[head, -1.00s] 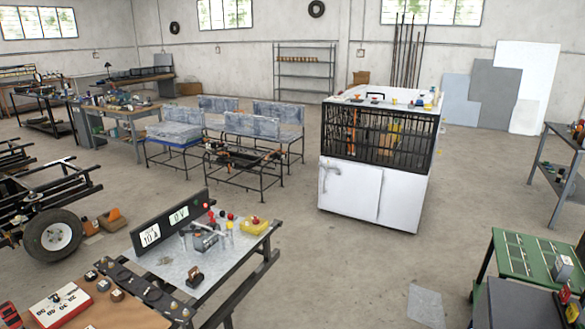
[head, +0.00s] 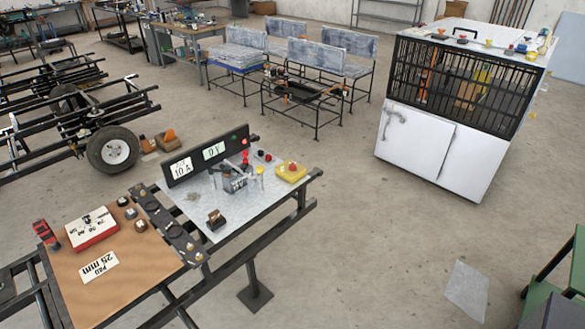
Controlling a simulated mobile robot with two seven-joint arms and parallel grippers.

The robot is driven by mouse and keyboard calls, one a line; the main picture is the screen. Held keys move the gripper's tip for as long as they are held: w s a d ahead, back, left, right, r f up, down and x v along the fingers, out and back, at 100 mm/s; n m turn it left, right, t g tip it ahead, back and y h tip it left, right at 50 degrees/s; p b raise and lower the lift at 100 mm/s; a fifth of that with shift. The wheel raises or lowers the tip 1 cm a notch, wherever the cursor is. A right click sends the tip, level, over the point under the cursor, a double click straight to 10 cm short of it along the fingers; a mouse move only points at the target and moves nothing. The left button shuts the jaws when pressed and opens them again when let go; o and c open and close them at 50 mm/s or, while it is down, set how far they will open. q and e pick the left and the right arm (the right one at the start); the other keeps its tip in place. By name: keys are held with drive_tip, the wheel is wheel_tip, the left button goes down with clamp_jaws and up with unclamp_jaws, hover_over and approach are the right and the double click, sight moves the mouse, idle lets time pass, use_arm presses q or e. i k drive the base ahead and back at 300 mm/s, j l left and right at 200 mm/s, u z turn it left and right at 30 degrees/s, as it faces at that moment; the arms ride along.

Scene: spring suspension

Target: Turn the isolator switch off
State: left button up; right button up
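A yellow box with a red knob (head: 291,170) sits at the right end of the metal-topped bench (head: 222,230); it looks like a switch, but I cannot tell whether it is the isolator or how its knob is set. Small red and dark knobs (head: 263,155) stand just left of it. A black panel (head: 208,157) behind them has two white displays, one reading 10 A and one that seems to read 0 V. More coloured knobs (head: 521,48) are on top of the white caged cabinet (head: 428,143), too small to read. Neither of my grippers is in view.
A brown board (head: 130,265) with a red-and-white box (head: 92,230) adjoins the bench on the left. A wheeled frame (head: 113,150) stands behind at left. Green furniture (head: 562,270) is at lower right. The floor between bench and cabinet is clear, apart from a flat grey sheet (head: 466,288).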

sight(293, 166)
drive_tip(key=i+l+u, duration=0.1)
drive_tip(key=u, duration=0.25)
drive_tip(key=i+l+u, duration=0.6)
drive_tip(key=l+u, duration=0.25)
drive_tip(key=i+l+u, duration=0.1)
drive_tip(key=l, duration=0.2)
drive_tip(key=i+l, duration=0.2)
drive_tip(key=l, duration=0.15)
drive_tip(key=i+l+u, duration=0.15)
drive_tip(key=l, duration=0.15)
drive_tip(key=i+l, duration=0.15)
drive_tip(key=l, duration=0.2)
drive_tip(key=i+l, duration=0.1)
drive_tip(key=l, duration=0.3)
drive_tip(key=i+l, duration=0.15)
drive_tip(key=l, duration=0.2)
drive_tip(key=i+l, duration=0.1)
drive_tip(key=l, duration=0.3)
